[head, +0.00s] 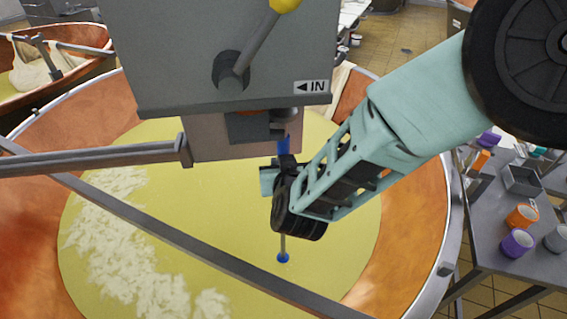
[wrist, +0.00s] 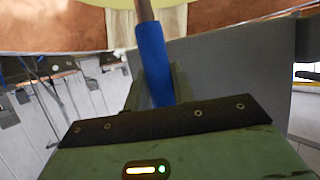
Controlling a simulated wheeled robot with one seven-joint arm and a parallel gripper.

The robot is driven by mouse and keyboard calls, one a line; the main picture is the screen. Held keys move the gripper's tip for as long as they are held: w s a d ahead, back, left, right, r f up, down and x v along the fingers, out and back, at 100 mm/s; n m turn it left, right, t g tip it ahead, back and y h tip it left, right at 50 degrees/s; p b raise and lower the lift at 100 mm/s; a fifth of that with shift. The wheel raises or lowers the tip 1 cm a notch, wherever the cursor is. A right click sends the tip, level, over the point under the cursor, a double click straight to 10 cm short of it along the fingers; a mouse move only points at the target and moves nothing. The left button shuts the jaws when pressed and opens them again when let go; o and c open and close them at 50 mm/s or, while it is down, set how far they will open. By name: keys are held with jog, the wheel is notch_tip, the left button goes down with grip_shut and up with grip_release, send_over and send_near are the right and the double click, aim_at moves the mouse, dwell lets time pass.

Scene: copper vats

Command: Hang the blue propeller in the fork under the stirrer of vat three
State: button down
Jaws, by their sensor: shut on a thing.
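The blue propeller (head: 283,258) hangs roughly upright over the vat, with a thin shaft and a blue lower end. Its blue upper part also shows in the wrist view (wrist: 152,62). My gripper (head: 284,172) is shut on that blue part, just below the stirrer housing (head: 240,55). The housing carries an "IN" label with an arrow. A dark grey bracket (head: 248,127), possibly the fork, sits under the housing, close to the propeller's top. I cannot tell whether they touch. The copper vat (head: 415,215) holds yellow liquid; no vat number shows.
A grey bar (head: 190,240) crosses the vat, and a grey arm (head: 90,163) joins the stirrer from the left. A yellow-knobbed lever (head: 285,3) rises from the housing. A side table (head: 490,240) with cups stands right. Another vat (head: 90,68) is far left.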

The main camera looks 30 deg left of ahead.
jog(key=shift+s+a, duration=0.4)
jog(key=shift+a, duration=0.2)
jog(key=shift+s+a+r, duration=0.1)
jog(key=shift+s+a, duration=0.1)
jog(key=shift+a, duration=0.05)
jog(key=shift+s+a, duration=0.5)
jog(key=shift+a, duration=0.2)
jog(key=shift+s+a, duration=0.45)
jog(key=shift+a, duration=0.25)
dwell(0.7)
jog(key=shift+s+a, duration=0.15)
jog(key=shift+a, duration=0.05)
jog(key=shift+f, duration=0.2)
dwell(0.6)
jog(key=shift+f+b, duration=0.35)
jog(key=shift+b, duration=0.1)
jog(key=shift+f, duration=0.35)
jog(key=shift+s+a+f+b, duration=0.15)
jog(key=shift+f+b, duration=0.05)
jog(key=shift+b, duration=0.2)
dwell(0.5)
